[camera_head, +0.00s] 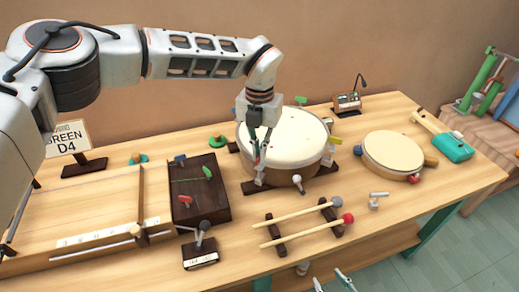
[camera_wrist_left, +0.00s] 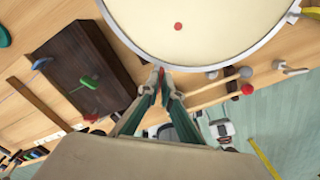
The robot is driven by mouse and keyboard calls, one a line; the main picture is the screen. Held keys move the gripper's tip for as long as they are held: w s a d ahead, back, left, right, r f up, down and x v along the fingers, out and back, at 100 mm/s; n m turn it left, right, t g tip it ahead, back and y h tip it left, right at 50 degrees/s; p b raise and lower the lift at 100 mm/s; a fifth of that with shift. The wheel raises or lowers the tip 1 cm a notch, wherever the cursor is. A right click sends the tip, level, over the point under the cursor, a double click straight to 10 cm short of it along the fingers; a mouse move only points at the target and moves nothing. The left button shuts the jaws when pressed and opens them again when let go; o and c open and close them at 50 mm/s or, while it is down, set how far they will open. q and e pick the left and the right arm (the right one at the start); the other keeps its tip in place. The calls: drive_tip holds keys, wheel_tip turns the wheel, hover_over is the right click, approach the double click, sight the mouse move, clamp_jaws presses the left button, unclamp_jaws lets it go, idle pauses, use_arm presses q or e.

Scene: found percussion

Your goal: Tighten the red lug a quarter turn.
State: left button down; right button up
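The round drum (camera_head: 300,135), with a cream head and metal rim, stands on a dark base on the table. It also fills the top of the left wrist view (camera_wrist_left: 215,35). My left gripper (camera_head: 258,160) points down at the drum's near-left rim. In the left wrist view its fingertips (camera_wrist_left: 163,78) nearly meet, with the red lug (camera_wrist_left: 161,70) showing between them. They look shut on it, though the fingers hide most of the lug. My right gripper (camera_head: 332,283) shows only its two fingertips at the bottom edge, spread apart and empty.
Other drum lugs are green (camera_head: 301,100), yellow (camera_head: 335,140) and white (camera_head: 298,182). A dark wooden box (camera_head: 205,210) stands left of the drum. Two mallets (camera_head: 300,230) lie on a rack in front. A smaller drum (camera_head: 393,152) is on the right.

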use_arm(q)
drive_tip(key=shift+f, duration=0.1)
drive_tip(key=c, duration=2.3)
unclamp_jaws()
wheel_tip(320, 180, up, 12)
drive_tip(key=shift+r, duration=0.1)
